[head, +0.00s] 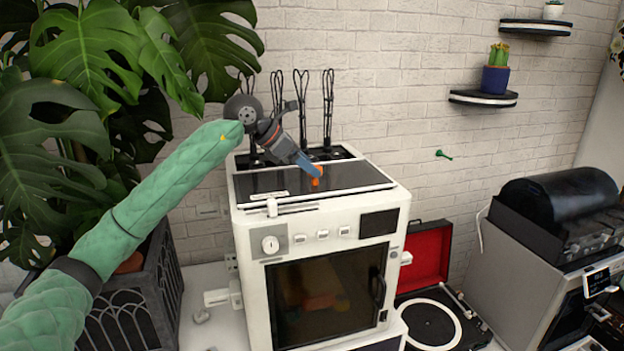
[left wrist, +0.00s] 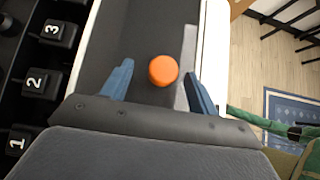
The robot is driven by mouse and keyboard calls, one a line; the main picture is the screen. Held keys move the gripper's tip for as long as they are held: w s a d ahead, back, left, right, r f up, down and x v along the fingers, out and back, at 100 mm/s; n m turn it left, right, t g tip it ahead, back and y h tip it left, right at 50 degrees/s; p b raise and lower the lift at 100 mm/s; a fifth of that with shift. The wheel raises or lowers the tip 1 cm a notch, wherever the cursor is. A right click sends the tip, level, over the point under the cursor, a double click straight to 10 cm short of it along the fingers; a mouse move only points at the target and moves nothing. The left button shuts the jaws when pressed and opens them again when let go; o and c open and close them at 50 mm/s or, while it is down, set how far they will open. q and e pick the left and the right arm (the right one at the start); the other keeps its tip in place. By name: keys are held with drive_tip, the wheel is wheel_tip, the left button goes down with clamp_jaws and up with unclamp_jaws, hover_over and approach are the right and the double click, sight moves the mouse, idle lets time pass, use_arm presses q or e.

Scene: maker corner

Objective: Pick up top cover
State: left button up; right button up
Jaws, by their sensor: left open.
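The top cover (head: 345,182) is a dark, glossy panel on top of a white box-shaped machine, and it lies flat. An orange round knob (head: 317,182) stands on it. In the left wrist view the dark cover (left wrist: 128,40) fills the middle and the orange knob (left wrist: 163,71) shows between the fingers. My left gripper (head: 307,165) has blue fingers and is over the cover at the knob. In its wrist view the gripper (left wrist: 158,85) is open, with a finger on each side of the knob and gaps between. My right gripper is not seen.
The white machine (head: 250,222) has a dark front window and dials. Several black looped stalks (head: 328,105) rise behind the cover. A large leafy plant (head: 80,60) stands left. A red-lined record player (head: 430,258) and a grey machine (head: 520,260) stand right.

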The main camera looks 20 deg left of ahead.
use_arm(q)
drive_tip(key=shift+x, duration=1.1)
drive_tip(key=shift+d+f, duration=0.15)
drive_tip(key=shift+d, duration=0.25)
drive_tip(key=shift+w+f, duration=0.1)
drive_tip(key=shift+f, duration=0.05)
clamp_jaws()
